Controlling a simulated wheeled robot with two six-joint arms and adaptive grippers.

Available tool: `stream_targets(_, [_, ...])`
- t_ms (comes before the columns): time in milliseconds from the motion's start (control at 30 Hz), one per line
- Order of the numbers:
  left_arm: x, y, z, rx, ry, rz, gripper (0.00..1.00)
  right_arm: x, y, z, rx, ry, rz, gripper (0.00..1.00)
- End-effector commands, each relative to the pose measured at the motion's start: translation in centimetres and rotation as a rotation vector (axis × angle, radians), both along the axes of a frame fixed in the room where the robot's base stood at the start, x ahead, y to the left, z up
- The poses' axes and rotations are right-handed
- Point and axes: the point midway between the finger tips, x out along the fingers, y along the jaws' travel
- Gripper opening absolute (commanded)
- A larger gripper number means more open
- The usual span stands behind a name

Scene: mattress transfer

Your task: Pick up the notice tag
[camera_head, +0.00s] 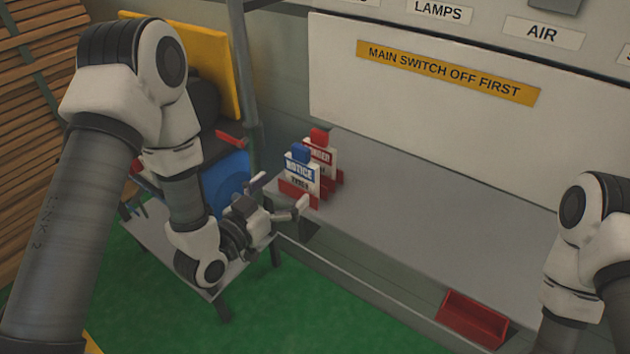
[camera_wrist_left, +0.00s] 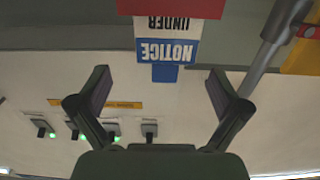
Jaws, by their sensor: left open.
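The notice tag (camera_head: 301,170) is white with a blue NOTICE band and a blue top tab. It stands in a red holder at the left end of the grey shelf. In the left wrist view the notice tag (camera_wrist_left: 167,50) shows upside down, ahead of and between the fingertips. My left gripper (camera_head: 281,194) is open and empty, just left of and in front of the tag, apart from it. Its spread fingers also show in the left wrist view (camera_wrist_left: 159,84). My right gripper is out of view; only part of that arm shows at the right edge.
A similar red-topped tag (camera_head: 321,148) stands close behind the notice tag. A red tray (camera_head: 472,317) is at the shelf's front edge, right. The grey shelf (camera_head: 420,215) is otherwise clear. A dark post (camera_head: 245,90) rises left of the tags. A small table (camera_head: 170,245) is below my left arm.

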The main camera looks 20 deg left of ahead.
Motion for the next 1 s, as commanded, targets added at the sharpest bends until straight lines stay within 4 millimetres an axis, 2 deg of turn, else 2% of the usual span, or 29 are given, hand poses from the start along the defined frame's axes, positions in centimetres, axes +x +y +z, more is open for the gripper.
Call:
stream_targets(267, [2.8,-1.0,0.5,0.003,-0.01,-0.002,1.0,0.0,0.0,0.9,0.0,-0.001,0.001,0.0])
stream_targets(533, [7.0,-2.3,0.3,0.002,-0.01,-0.001,1.0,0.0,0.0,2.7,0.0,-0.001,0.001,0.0])
stream_targets(767, [7.6,-2.5,0.0,-0.001,-0.007,0.001,1.0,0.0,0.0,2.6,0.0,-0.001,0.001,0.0])
stream_targets(800, [7.5,-2.5,0.0,-0.001,-0.007,0.001,0.96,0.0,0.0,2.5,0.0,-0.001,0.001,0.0])
stream_targets(933, [7.5,-2.5,0.0,-0.001,-0.007,0.001,0.5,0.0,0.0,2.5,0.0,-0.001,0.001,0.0])
stream_targets(1000, [7.5,-2.5,0.0,-0.001,-0.007,0.001,0.48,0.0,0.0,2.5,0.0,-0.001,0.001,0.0])
